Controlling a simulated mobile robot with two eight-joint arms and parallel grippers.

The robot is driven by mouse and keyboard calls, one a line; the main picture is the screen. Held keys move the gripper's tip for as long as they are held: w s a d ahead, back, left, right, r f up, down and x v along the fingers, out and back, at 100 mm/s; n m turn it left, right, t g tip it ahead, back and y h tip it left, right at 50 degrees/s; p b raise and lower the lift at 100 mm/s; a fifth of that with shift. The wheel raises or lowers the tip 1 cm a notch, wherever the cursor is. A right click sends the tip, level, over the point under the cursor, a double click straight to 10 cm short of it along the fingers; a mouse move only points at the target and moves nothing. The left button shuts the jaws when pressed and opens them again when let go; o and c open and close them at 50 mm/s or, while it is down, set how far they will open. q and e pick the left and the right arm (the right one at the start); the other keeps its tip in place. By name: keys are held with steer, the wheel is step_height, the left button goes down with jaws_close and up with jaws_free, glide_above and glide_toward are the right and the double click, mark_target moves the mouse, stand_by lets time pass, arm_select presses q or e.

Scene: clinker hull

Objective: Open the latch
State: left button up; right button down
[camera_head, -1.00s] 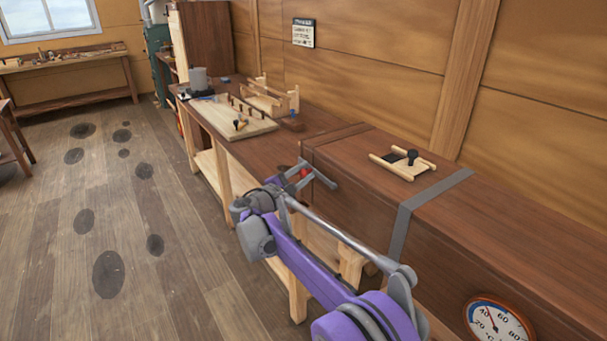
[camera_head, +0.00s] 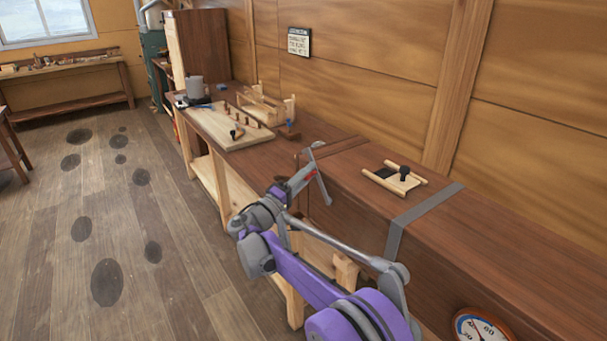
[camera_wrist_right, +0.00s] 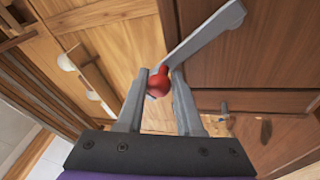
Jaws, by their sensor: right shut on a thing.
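In the head view the lever stands steeply. In the right wrist view the grey lever (camera_wrist_right: 207,34) runs up and right from the knob. My right gripper (camera_wrist_right: 158,88) is shut on the red knob, one finger on each side. In the head view my right gripper (camera_head: 300,182) is at the lever, partly hidden by its own wrist. My left gripper is out of view.
A workbench (camera_head: 320,131) with a pegged board (camera_head: 222,127) stands behind. The floor at left is clear.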

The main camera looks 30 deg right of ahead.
mark_target(317, 176)
steer(key=s+m+g, duration=0.1)
steer(key=m, duration=0.1)
steer(key=s+r+m+h+p, duration=0.1)
steer(key=shift+d+m+g, duration=0.1)
steer(key=shift+m+g, duration=0.3)
steer(key=m, duration=0.1)
steer(key=s+m+g, duration=0.1)
steer(key=s+m, duration=0.1)
steer(key=shift+d+r+m+h+p, duration=0.1)
steer(key=shift+r+m+h+p, duration=0.2)
steer(key=shift+m, duration=0.1)
steer(key=s+m+g, duration=0.2)
steer(key=m, duration=0.1)
steer(key=shift+f+m+p, duration=0.1)
steer(key=shift+m+p, duration=0.2)
steer(key=shift+s+d+f+m+g+p, duration=0.15)
steer(key=shift+s+m+g, duration=0.25)
steer(key=shift+m, duration=0.35)
steer(key=shift+s+a+f+m+g+p, duration=0.1)
steer(key=shift+s+m+g, duration=0.3)
steer(key=shift+m, duration=0.4)
steer(key=shift+s+d+f+m+g+p, duration=0.15)
steer(key=shift+s+m+g, duration=0.25)
steer(key=shift+m, duration=0.35)
steer(key=shift+s, duration=0.1)
steer(key=c, duration=0.6)
jaws_free()
steer(key=shift+a, duration=0.15)
